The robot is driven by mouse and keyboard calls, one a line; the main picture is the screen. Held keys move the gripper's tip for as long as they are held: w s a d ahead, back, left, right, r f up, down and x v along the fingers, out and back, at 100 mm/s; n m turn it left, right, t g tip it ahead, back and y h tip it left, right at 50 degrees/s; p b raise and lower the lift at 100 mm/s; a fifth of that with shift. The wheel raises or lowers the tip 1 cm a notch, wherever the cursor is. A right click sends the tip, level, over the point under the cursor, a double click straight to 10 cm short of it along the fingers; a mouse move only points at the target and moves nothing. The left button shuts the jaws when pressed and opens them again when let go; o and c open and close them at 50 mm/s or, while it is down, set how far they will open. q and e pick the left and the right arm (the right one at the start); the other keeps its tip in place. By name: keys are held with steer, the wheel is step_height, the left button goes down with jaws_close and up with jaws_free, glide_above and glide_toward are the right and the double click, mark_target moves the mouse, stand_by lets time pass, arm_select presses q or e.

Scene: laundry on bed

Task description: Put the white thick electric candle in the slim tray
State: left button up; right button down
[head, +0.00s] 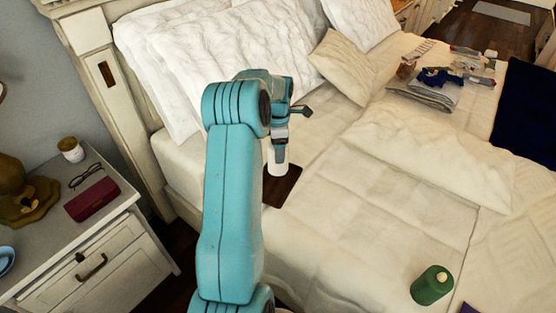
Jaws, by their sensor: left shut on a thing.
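My left arm reaches up the middle of the head view, and its gripper (280,135) is shut on the white thick candle (279,160). The candle is upright, its top hidden by the gripper. The slim tray (284,192) is a flat dark brown rectangle on the bed, close to the bed's left edge. The candle's lower end overlaps the tray's back part in the picture; I cannot tell if it touches the tray or hangs just above it. My arm runs along the tray's left side. My right gripper is not in view.
A green candle (432,285) stands on the bed at the lower right. Pillows (345,65) lie at the back, folded clothes (428,92) at the upper right. A nightstand (100,225) at left holds a jar (70,149), glasses (87,175) and a dark red case (91,199).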

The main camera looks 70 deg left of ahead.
arm_select(q)
step_height(320, 180, down, 5)
steer(key=shift+f, duration=0.15)
steer(key=o, duration=1.1)
steer(key=shift+f, duration=0.1)
steer(key=shift+r, duration=0.4)
step_height(320, 180, up, 12)
steer(key=shift+f, duration=0.15)
